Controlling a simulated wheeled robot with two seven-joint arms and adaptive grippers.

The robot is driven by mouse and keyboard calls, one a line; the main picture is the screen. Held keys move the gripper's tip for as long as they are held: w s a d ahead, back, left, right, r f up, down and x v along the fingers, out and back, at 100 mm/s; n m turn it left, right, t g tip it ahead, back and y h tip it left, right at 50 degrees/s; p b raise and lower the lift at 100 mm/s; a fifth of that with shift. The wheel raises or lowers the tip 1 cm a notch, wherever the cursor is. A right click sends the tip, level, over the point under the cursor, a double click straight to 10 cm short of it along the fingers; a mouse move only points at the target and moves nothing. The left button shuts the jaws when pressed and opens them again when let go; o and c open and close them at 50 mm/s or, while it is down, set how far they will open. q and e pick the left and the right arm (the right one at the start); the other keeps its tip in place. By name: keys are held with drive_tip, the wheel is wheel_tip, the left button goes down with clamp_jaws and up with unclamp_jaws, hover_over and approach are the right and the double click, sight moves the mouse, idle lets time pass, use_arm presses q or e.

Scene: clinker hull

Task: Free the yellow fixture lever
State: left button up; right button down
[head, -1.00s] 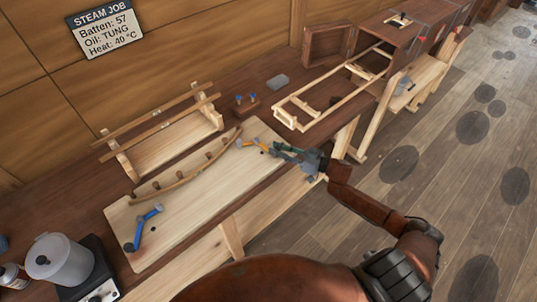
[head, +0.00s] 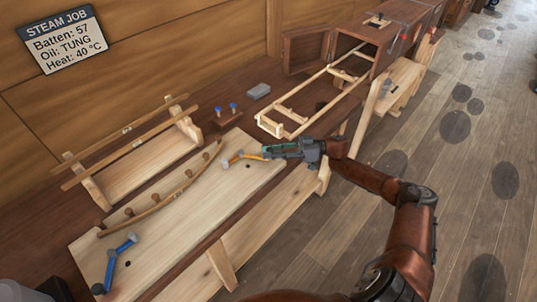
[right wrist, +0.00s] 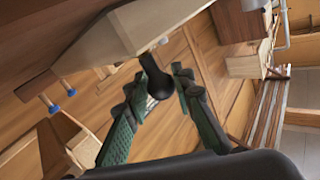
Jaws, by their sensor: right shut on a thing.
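The yellow fixture lever (head: 250,156) sits at the far right end of the pale bench board (head: 225,200), with a blue-grey pivot at its left end. My right gripper (head: 265,153) is at the lever's right end, shut on it. In the right wrist view, the green fingers (right wrist: 166,72) stand on either side of a dark round knob (right wrist: 157,88). A curved wooden batten (head: 165,197) lies along pegs on the board. A blue lever (head: 122,247) with a dark knob is at the board's near left end. My left gripper is out of view.
A rack with long battens (head: 130,142) stands behind the board. Open floor (head: 450,220) is to the right.

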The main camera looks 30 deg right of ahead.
drive_tip(key=shift+a+f, duration=0.1)
drive_tip(key=c, duration=1.6)
unclamp_jaws()
drive_tip(key=v, duration=1.2)
drive_tip(key=shift+c, duration=0.3)
